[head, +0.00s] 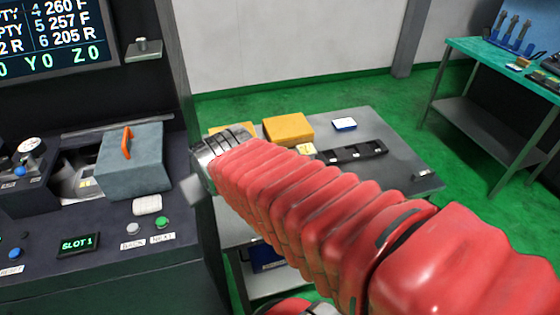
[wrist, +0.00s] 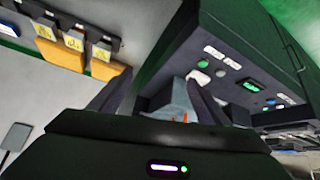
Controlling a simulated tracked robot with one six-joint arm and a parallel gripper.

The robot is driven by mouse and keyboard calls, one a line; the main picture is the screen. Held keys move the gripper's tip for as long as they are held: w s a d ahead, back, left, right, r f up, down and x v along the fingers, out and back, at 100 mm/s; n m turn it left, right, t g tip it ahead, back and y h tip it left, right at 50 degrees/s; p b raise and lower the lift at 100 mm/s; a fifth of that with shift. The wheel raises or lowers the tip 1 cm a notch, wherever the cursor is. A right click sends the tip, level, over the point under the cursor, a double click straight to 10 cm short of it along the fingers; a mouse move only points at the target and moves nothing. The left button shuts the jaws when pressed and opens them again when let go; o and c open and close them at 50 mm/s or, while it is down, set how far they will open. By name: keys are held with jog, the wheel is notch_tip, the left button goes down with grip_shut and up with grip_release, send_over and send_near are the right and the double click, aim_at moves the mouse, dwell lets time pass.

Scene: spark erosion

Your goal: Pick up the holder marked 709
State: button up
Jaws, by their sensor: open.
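My gripper (head: 194,188) is at the end of my red arm, between the machine and the grey table. In the wrist view its two dark fingers (wrist: 160,78) stand apart with nothing between them. Several holders with yellow tags (wrist: 73,40) hang in a row at the upper left of the wrist view, away from the fingers. Their numbers are too small to read, so I cannot tell which is 709. In the head view a yellow-tagged thing (head: 305,149) shows beside a black rack (head: 352,152); my arm hides part of that area.
The grey table (head: 392,130) carries yellow boxes (head: 288,129) and a small blue-white box (head: 344,124). At left, the machine has a grey-blue box (head: 135,165) with an orange handle, a screen (head: 50,38) and buttons. A green-topped bench (head: 490,55) stands at far right.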

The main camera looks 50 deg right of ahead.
jog(key=w+d+f+m+t+h, duration=0.1)
jog(key=w+d+f+h, duration=0.2)
jog(key=d, duration=0.5)
jog(key=w+d+f+m+t, duration=0.1)
jog(key=w+d+f, duration=0.3)
jog(key=d, duration=0.5)
jog(key=s+d+f+m+t+h, duration=0.1)
jog(key=s+d+f+m+t, duration=0.1)
jog(key=d+f, duration=0.6)
jog(key=s+d, duration=0.1)
jog(key=d, duration=0.3)
jog(key=shift+s+f+t+h, duration=0.3)
jog(key=shift+s+t+h, duration=0.05)
jog(key=shift+t+h, duration=0.05)
jog(key=shift+w, duration=0.1)
jog(key=shift+x, duration=4.05)
jog(key=shift+w+f, duration=0.1)
jog(key=shift+x, duration=2.65)
